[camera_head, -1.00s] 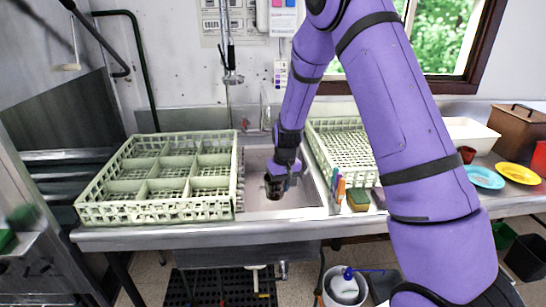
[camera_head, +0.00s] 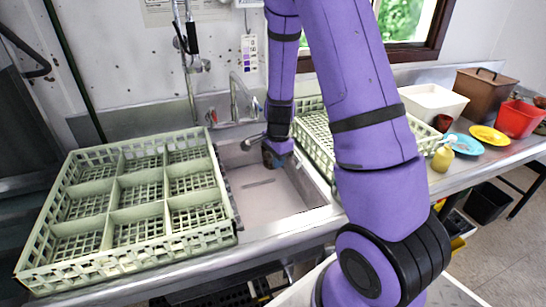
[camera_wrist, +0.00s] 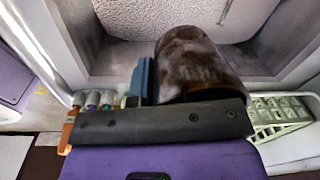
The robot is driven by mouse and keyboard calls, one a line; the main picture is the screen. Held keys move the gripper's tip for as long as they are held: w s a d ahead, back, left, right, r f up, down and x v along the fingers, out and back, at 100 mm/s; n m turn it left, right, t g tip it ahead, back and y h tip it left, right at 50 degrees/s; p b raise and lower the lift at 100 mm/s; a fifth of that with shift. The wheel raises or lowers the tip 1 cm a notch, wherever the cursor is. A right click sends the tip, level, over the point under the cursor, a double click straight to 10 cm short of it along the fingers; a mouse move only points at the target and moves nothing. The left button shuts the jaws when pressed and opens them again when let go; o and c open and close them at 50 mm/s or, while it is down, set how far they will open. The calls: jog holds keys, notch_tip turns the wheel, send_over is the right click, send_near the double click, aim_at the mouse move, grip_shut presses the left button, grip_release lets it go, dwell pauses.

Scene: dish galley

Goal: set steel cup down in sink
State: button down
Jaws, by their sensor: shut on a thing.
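The steel cup (camera_wrist: 195,62) shows in the wrist view as a dark, shiny brownish cylinder just beyond my gripper's palm. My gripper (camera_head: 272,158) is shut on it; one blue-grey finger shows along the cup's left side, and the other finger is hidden. In the head view my gripper is low over the back right of the sink (camera_head: 262,202), and I cannot make out the cup clearly there. The basin's floor and walls lie beyond the cup in the wrist view. Whether the cup touches the basin floor, I cannot tell.
A pale green divided rack (camera_head: 130,210) stands left of the sink, and another rack (camera_head: 318,132) stands to its right. A faucet (camera_head: 243,97) rises behind the basin. The front basin floor is clear.

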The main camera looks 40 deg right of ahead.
jog(key=shift+f, duration=17.4)
jog(key=c, duration=1.1)
grip_release()
jog(key=r, duration=0.7)
jog(key=s+r, duration=0.1)
jog(key=r, duration=0.2)
jog(key=shift+r, duration=0.4)
